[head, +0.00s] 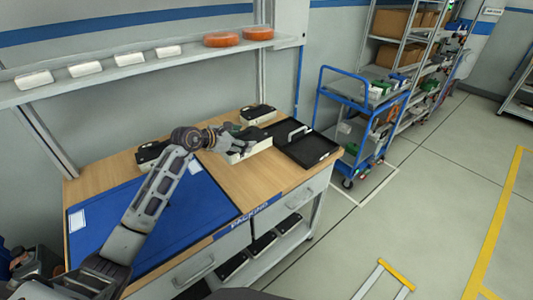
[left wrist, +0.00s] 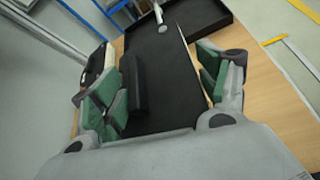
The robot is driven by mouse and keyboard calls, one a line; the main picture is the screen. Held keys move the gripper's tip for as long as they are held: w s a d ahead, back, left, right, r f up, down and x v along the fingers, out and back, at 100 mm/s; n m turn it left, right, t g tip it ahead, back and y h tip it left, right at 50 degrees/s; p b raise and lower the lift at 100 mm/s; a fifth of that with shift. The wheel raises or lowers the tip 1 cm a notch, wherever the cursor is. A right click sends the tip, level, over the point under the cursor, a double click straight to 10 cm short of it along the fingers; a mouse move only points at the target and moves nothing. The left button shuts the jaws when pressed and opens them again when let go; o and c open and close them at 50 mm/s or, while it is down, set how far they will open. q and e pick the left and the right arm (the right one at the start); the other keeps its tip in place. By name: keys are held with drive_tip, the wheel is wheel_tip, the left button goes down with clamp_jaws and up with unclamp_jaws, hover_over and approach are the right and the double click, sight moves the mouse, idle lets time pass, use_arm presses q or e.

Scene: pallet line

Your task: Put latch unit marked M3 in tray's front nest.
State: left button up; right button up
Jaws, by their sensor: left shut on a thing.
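My left gripper (head: 234,146) is over the wooden bench, shut on a cream latch unit with a black top (head: 252,150). In the left wrist view the unit's black top (left wrist: 163,88), with a raised black block, lies between the green finger pads of the gripper (left wrist: 162,88). No M3 mark is readable on it. The black tray (head: 322,157) is just right of the held unit, with a pale handle-like bar at its back. It also shows at the top of the left wrist view (left wrist: 215,14). Its nests cannot be made out. My right gripper is not in view.
Other black-topped units stand at the bench's back (head: 258,113) and behind my left arm (head: 150,155). A blue mat (head: 205,205) covers the bench's left part. A shelf (head: 130,75) runs above the bench. A blue cart (head: 350,110) stands beyond the bench's right end.

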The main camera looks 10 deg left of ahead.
sight(227, 160)
use_arm(q)
drive_tip(key=shift+f, duration=3.05)
drive_tip(key=shift+f+p, duration=0.3)
drive_tip(key=shift+f, duration=1.55)
drive_tip(key=shift+f, duration=0.15)
drive_tip(key=o, duration=1.2)
drive_tip(key=shift+o, duration=0.2)
drive_tip(key=b+v, duration=0.1)
drive_tip(key=v, duration=0.9)
drive_tip(key=shift+s+a, duration=0.1)
drive_tip(key=shift+s, duration=0.05)
drive_tip(key=shift+v, duration=0.85)
